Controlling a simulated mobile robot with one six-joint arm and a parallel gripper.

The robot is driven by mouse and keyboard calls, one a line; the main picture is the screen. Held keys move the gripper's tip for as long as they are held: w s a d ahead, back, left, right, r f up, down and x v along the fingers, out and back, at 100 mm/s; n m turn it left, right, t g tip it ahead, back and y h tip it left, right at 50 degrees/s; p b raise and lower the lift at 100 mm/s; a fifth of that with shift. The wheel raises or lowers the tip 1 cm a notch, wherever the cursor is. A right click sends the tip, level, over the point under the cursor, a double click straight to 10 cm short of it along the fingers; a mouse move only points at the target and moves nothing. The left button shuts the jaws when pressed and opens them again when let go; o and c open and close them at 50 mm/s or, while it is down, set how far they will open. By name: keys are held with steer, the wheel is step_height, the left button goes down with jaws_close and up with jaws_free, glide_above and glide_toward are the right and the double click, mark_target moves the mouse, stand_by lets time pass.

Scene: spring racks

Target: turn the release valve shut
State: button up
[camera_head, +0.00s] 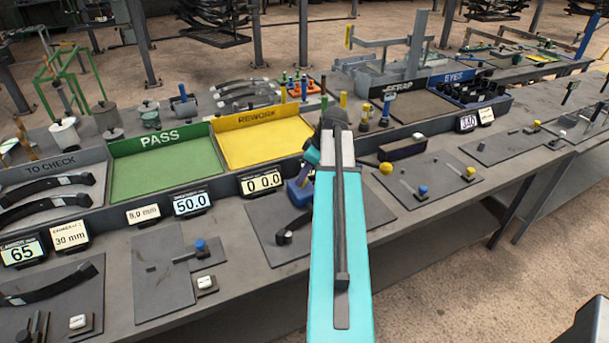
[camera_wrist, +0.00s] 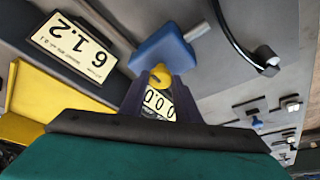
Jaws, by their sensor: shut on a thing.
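The valve appears to be a small yellow knob (camera_wrist: 160,76) beside a blue block (camera_wrist: 162,48) in the wrist view. My gripper (camera_wrist: 159,84) has its two dark fingers on either side of the knob and is shut on it. In the head view the blue block (camera_head: 299,192) shows just left of my teal arm, on the bench front. My arm hides the knob and the fingertips there. I cannot tell how far the valve is turned.
A display reading 00.0 (camera_head: 262,182) stands just left of the block. A green PASS tray (camera_head: 160,180) and a yellow REWORK tray (camera_head: 262,150) lie behind. A curved dark bar (camera_wrist: 235,40) is near the block. A plate with small knobs (camera_head: 415,178) lies right.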

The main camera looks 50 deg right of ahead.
steer(key=m, duration=0.1)
steer(key=m+h, duration=0.1)
steer(key=m+b, duration=0.1)
steer(key=shift+s+a+m, duration=0.1)
steer(key=shift+a+m, duration=0.15)
steer(key=shift+m, duration=0.05)
steer(key=m+h, duration=0.2)
steer(key=m, duration=0.2)
steer(key=shift+a+m+b, duration=0.1)
steer(key=shift+m+b, duration=0.2)
steer(key=m+h, duration=0.1)
steer(key=m, duration=0.1)
steer(key=m+g+h, duration=0.1)
steer(key=m, duration=0.2)
steer(key=shift+w+a, duration=0.1)
steer(key=shift+w, duration=0.1)
steer(key=shift+w+m+g+h, duration=0.15)
steer(key=shift+m+g, duration=0.25)
steer(key=shift+m, duration=0.65)
steer(key=shift+s+m+g+h, duration=0.1)
steer(key=shift+m+g+h, duration=0.25)
steer(key=shift+m, duration=0.7)
steer(key=o, duration=1)
steer(key=shift+a+r, duration=0.1)
steer(key=shift+r, duration=0.05)
